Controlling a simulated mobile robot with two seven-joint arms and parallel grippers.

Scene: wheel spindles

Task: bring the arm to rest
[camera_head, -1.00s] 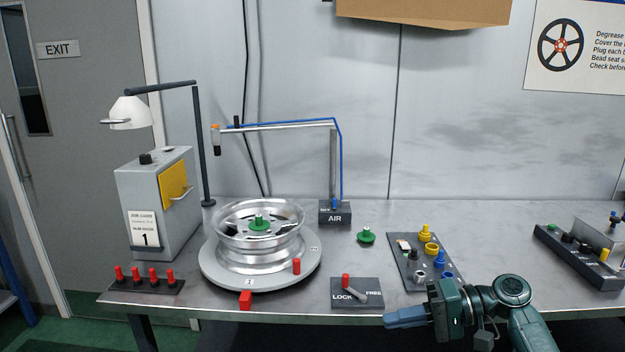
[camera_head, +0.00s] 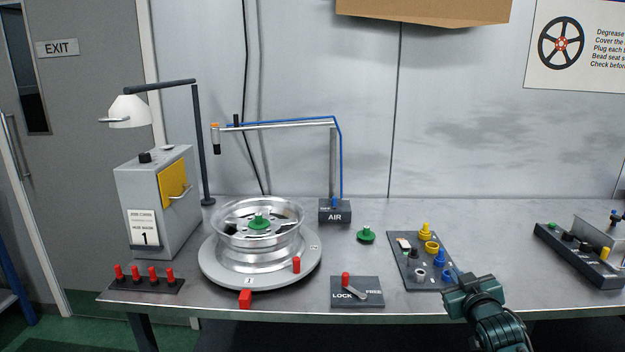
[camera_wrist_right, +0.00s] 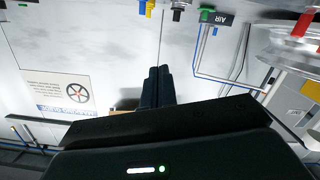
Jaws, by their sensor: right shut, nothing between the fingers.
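My right arm comes in at the lower right of the head view. Its gripper (camera_head: 454,272) is at the bench's front edge, just right of the dark plug board (camera_head: 408,270). Its fingers point away over the bench, and whether they touch anything there is hard to tell. In the right wrist view its two dark fingers (camera_wrist_right: 157,82) lie together with nothing between them. My left gripper is in neither view.
A silver wheel (camera_head: 262,250) with a green plug sits on a round turntable. The lock lever block (camera_head: 357,292) is at the front edge. A loose green plug (camera_head: 366,235) stands mid-bench. A dark rack (camera_head: 580,258) is at the right. Bench (camera_head: 510,240) between board and rack is clear.

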